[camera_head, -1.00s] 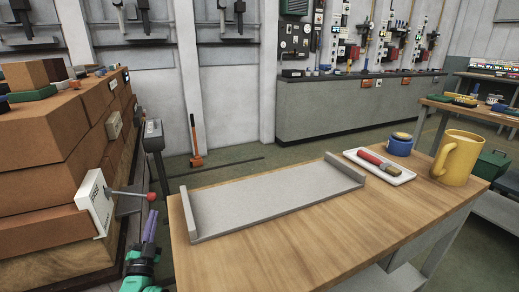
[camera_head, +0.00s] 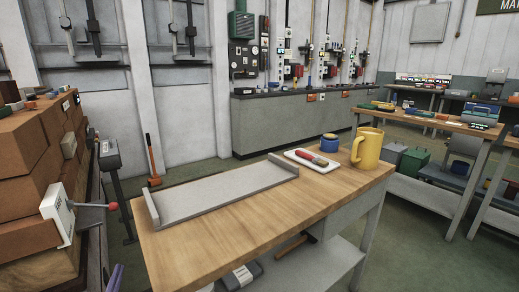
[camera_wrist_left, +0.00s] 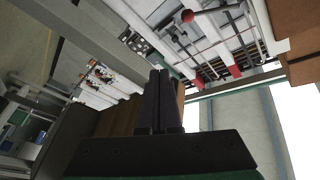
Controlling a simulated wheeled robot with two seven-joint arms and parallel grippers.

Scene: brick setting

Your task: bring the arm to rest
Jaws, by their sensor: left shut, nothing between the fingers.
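My left gripper (camera_head: 115,277) shows only as a small purple tip at the bottom edge of the head view, left of the wooden table (camera_head: 205,240). In the left wrist view its two dark fingers (camera_wrist_left: 159,100) stand together, shut and with nothing between them. The rest of my left arm is out of the head view. My right gripper does not show in either view.
A brick stack (camera_head: 22,165) with a white lever box (camera_head: 58,212) and red-knobbed lever (camera_head: 112,206) stands at the left, near my gripper. The table holds a grey tray (camera_head: 225,189), a brush on a white dish (camera_head: 318,167), a blue pot (camera_head: 329,142) and a yellow mug (camera_head: 367,148).

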